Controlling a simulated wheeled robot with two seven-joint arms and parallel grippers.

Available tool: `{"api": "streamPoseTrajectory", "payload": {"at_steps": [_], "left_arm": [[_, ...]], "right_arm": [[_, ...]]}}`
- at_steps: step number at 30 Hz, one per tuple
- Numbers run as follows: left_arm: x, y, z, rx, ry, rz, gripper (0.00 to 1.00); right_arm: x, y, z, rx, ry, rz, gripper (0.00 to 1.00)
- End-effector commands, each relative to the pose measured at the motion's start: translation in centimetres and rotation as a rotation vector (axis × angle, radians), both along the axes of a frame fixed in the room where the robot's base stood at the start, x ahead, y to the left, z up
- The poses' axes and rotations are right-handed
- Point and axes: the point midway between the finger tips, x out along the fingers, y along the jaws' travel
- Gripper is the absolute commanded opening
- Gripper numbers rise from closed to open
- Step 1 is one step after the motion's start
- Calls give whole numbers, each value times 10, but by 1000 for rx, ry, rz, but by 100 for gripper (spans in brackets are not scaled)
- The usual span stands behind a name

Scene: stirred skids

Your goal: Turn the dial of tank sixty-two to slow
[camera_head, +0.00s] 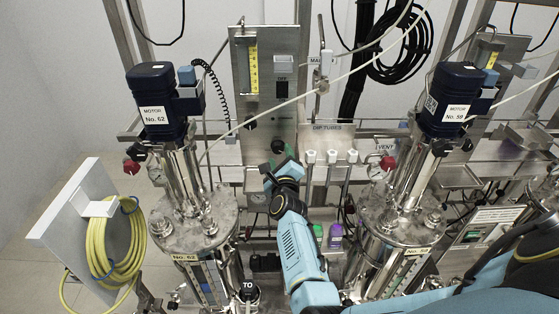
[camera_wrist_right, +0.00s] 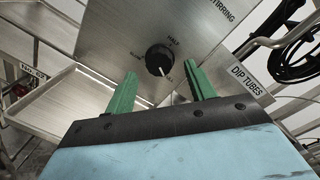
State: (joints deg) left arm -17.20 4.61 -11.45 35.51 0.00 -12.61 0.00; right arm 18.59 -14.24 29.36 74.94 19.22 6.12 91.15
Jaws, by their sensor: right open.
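Tank sixty-two (camera_head: 190,235) stands at the left, under a dark blue motor (camera_head: 158,105) marked No. 62. A steel control panel (camera_head: 240,85) rises to its right. The dial also shows in the head view (camera_head: 278,146), low on the panel. My right gripper (camera_wrist_right: 163,88) is open, its green fingers apart, just short of the dial and on either side below it. My left gripper is out of view.
Tank fifty-nine (camera_head: 400,225) stands at the right with its own motor (camera_head: 446,100). A dip tubes plate (camera_wrist_right: 252,80) is right of the dial, and a steel tray (camera_wrist_right: 70,100) is left of it. A yellow hose coil (camera_head: 115,245) hangs at the far left.

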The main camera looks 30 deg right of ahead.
Motion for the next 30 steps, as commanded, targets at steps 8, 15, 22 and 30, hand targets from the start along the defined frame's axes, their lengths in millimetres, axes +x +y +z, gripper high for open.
{"api": "streamPoseTrajectory", "payload": {"at_steps": [8, 15, 22, 30], "left_arm": [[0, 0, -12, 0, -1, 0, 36], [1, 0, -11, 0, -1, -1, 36], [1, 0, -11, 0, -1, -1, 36], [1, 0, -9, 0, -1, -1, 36]], "right_arm": [[18, -9, -1, 0, 1, 1, 55], [18, -9, 0, 0, 1, 1, 55], [18, -9, 0, 0, 1, 1, 27], [18, -9, 1, -22, 15, 1, 10]]}}
